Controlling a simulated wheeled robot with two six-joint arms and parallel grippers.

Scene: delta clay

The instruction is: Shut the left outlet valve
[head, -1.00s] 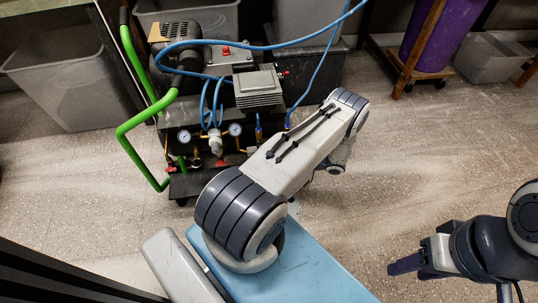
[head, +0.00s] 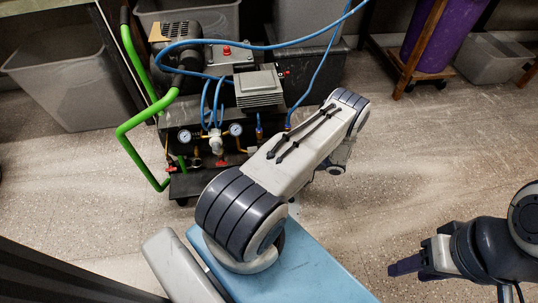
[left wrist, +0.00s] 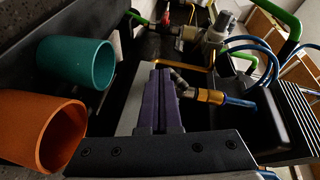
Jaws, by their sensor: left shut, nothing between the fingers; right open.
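The compressor's outlet manifold shows in the head view, with a red valve handle (head: 170,168) at its left end and another red handle (head: 221,163) nearer the middle. Both are too small there to read their angle. My left gripper (left wrist: 160,100) is shut and empty, its purple fingers together, in the left wrist view. A brass fitting (left wrist: 210,96) with a blue hose lies just beyond and right of the fingertips. A red handle (left wrist: 167,18) shows farther off near the top. My left arm hides its own gripper in the head view. My right gripper (head: 405,265) is open, over the floor.
A green frame handle (head: 140,120) rises left of the compressor (head: 180,50). Blue hoses (head: 290,44) run over it. A teal cup (left wrist: 75,63) and an orange cup (left wrist: 40,130) are at the left of the wrist view. Floor (head: 420,180) right of the cart is clear.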

